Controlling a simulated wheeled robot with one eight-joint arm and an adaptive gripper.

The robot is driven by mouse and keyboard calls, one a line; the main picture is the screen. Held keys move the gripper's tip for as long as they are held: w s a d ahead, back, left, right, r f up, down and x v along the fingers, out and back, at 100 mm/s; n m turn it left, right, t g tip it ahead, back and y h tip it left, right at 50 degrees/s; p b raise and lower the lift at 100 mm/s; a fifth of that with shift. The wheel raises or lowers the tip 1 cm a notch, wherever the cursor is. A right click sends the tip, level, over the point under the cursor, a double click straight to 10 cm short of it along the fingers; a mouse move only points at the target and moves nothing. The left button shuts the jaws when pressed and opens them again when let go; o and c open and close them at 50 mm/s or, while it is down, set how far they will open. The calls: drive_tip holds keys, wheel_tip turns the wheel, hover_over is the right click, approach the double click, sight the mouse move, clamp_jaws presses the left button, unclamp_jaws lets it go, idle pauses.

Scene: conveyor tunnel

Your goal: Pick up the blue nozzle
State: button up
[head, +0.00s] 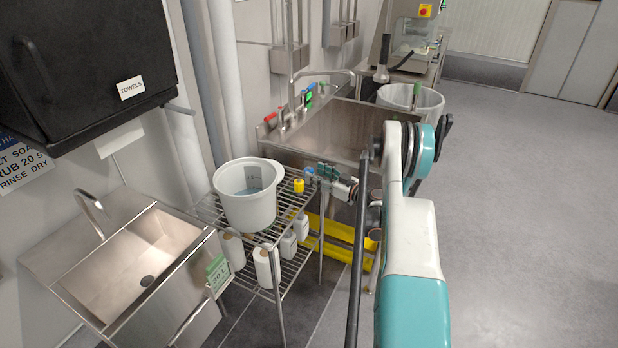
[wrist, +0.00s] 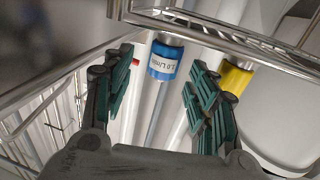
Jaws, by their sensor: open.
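The blue nozzle (wrist: 164,60) is a blue collar with a white label, which seems to read 2.0 L/min, on a pale tube. In the wrist view it lies between and beyond the green-padded fingers of my gripper (wrist: 158,80), with gaps on both sides. My gripper is open and empty. In the head view the blue nozzle (head: 309,173) shows small at the right end of the wire rack, just left of my gripper (head: 320,172). Its lower part is hidden there.
A yellow nozzle (wrist: 236,78) stands close beside the right finger. A wire rack (wrist: 215,38) has rails close to the fingers. A white bucket (head: 246,200) stands on the rack. A steel sink (head: 330,125) is behind. Open floor (head: 520,200) lies to the right.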

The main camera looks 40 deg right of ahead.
drive_tip(key=w, duration=0.1)
drive_tip(key=w+b, duration=0.1)
drive_tip(key=w+a, duration=0.1)
drive_tip(key=shift+w+a+f, duration=0.1)
drive_tip(key=shift+w+f, duration=0.15)
drive_tip(key=shift+w, duration=0.15)
drive_tip(key=c, duration=1.1)
drive_tip(key=shift+c, duration=0.2)
drive_tip(key=shift+r, duration=0.15)
wheel_tip(320, 180, up, 20)
drive_tip(key=p, duration=0.6)
